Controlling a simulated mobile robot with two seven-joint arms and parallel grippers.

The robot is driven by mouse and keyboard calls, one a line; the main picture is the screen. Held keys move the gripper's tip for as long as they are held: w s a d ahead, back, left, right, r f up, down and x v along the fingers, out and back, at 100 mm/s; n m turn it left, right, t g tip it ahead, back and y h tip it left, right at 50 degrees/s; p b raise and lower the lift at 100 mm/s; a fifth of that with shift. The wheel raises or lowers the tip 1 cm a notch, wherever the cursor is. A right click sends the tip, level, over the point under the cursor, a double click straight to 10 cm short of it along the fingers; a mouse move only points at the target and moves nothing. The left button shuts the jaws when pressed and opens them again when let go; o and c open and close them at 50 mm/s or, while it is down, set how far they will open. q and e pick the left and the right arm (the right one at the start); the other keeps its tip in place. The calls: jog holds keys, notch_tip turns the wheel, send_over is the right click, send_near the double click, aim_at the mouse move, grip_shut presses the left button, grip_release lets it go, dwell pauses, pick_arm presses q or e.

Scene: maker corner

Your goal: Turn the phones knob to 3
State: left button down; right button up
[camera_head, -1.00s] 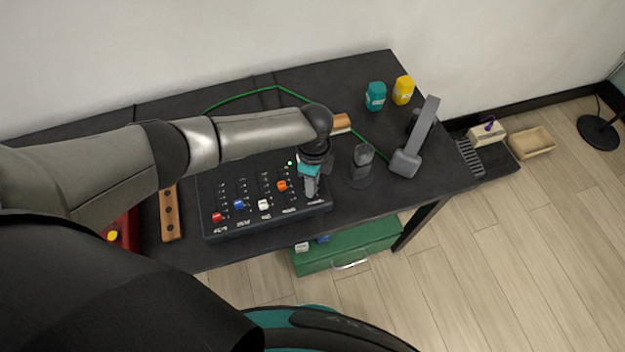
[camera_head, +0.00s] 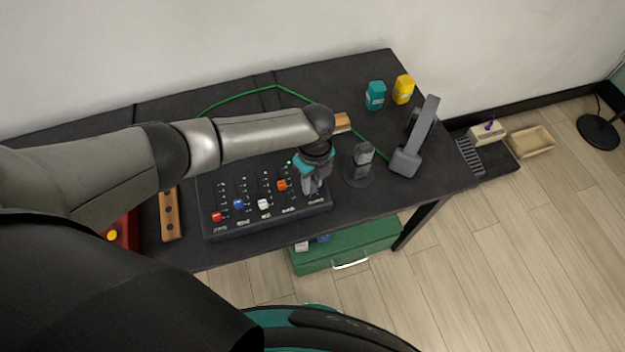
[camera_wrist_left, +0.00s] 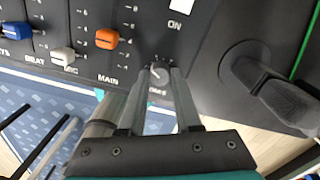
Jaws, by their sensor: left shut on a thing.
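The black mixer (camera_head: 222,232) lies near the front edge of the dark table. My left gripper (camera_head: 312,187) points down over its right end, where it covers the phones knob in the head view. In the left wrist view the round grey phones knob (camera_wrist_left: 160,72) sits between the two fingertips of the gripper (camera_wrist_left: 158,76), which is shut on it. A pale pointer mark on the knob slants up and to the left in that view. The label beside it is partly hidden by the fingers, and the scale numbers are too small to read. My right gripper is out of view.
Slider caps in red (camera_head: 217,217), blue (camera_head: 239,204), white (camera_head: 264,204) and orange (camera_head: 282,185) stand left of the gripper. A dark microphone-like object on a round base (camera_head: 362,160) and a headphone stand (camera_head: 409,160) are close on the right. A green cable (camera_head: 235,95) runs behind.

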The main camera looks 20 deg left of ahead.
aim_at(314, 184)
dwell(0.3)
pick_arm(q)
jog(key=c, duration=0.6)
grip_release()
notch_tip(314, 184, up, 15)
jog(key=p, duration=0.2)
jog(key=shift+w+d+r+p, duration=0.15)
jog(key=shift+w+p, duration=0.05)
jog(key=shift+p, duration=0.2)
